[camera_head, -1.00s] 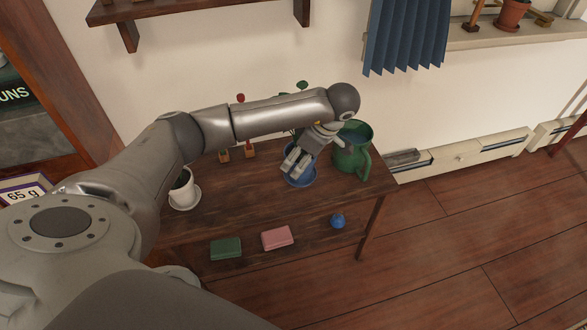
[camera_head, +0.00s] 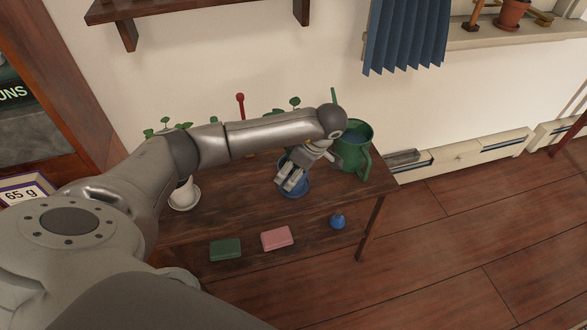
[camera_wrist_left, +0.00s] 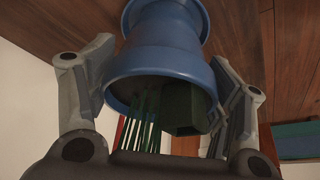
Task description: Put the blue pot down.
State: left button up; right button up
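The blue pot (camera_wrist_left: 160,65) fills the middle of the left wrist view, with a blue saucer (camera_wrist_left: 195,12) at its far end. Green stems and a dark green shape show at its rim. My left gripper (camera_head: 289,184) has one finger at each side of the pot, close against it, and looks shut on it. In the head view the gripper mostly hides the pot, and the blue saucer (camera_head: 298,191) shows on the wooden table (camera_head: 235,200). I cannot tell whether the pot touches the saucer. My right gripper is not in view.
A green watering can (camera_head: 352,155) stands just right of the gripper. A white pot (camera_head: 183,195) on a saucer is at the left. Small plants (camera_head: 293,104) stand behind my arm. Green (camera_head: 225,249) and pink (camera_head: 277,238) blocks and a blue item (camera_head: 337,221) lie on the lower shelf.

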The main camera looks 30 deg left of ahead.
pick_arm(q)
jog(key=o, duration=0.3)
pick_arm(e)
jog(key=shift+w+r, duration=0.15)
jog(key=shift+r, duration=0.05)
pick_arm(q)
jog(key=shift+r, duration=0.3)
jog(key=p+v, duration=0.1)
jog(key=v, duration=0.9)
jog(key=shift+r, duration=0.1)
jog(key=shift+p+v, duration=0.4)
jog(key=shift+v, duration=0.35)
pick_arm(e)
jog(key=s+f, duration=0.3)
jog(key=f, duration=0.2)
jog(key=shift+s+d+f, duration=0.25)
pick_arm(q)
jog(key=shift+d, duration=0.1)
